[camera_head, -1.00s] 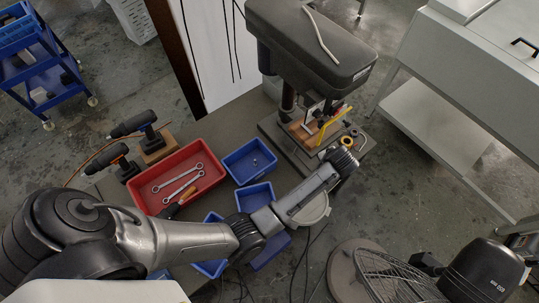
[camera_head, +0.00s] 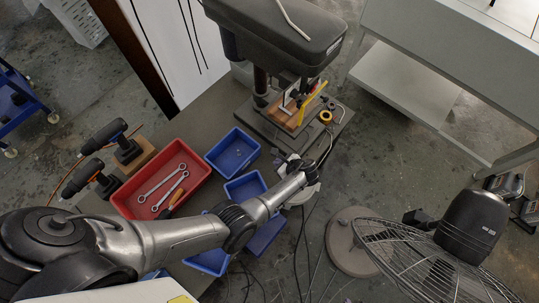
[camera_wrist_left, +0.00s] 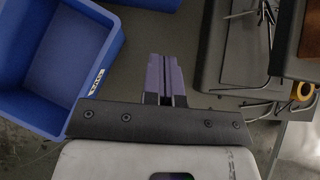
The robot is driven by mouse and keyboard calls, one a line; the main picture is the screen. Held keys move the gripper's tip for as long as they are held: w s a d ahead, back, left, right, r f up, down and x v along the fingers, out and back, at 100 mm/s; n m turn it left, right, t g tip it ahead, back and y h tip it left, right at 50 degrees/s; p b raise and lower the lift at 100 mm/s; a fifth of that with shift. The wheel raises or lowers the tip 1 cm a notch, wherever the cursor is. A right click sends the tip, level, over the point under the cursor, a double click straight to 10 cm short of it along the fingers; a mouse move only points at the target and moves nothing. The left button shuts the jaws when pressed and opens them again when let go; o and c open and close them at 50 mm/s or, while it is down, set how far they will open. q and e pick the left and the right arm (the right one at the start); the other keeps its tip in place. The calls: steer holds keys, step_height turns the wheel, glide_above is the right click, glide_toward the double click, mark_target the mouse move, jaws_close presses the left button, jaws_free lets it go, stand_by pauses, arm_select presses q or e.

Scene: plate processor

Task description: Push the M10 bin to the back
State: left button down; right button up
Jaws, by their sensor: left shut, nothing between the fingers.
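Several blue bins stand on the workbench. The far blue bin (camera_head: 232,153) is fully in view, and a second blue bin (camera_head: 245,187) sits just in front of it. Two more blue bins, one at the front right (camera_head: 268,236), are partly covered by my left arm. I cannot read which one is M10. My left gripper (camera_head: 290,163) is to the right of the bins. In the left wrist view its purple fingers (camera_wrist_left: 165,78) are shut and empty. A blue bin (camera_wrist_left: 55,50) with a small unreadable label lies left of them, apart. My right gripper is out of view.
A red tray (camera_head: 162,182) with wrenches and a screwdriver stands left of the bins, with drills (camera_head: 107,160) beyond. A drill press (camera_head: 285,45) stands behind. A fan (camera_head: 420,245) is on the floor at the right.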

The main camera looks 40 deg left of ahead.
mark_target(255, 153)
arm_select(q)
steer(key=b+x, duration=0.2)
steer(key=x, duration=0.1)
steer(key=a+r+b+x, duration=0.1)
steer(key=b+x, duration=0.1)
steer(key=x, duration=0.2)
steer(key=b+x, duration=0.2)
steer(key=x, duration=0.2)
steer(key=shift+a+r, duration=0.1)
steer(key=shift+a, duration=0.8)
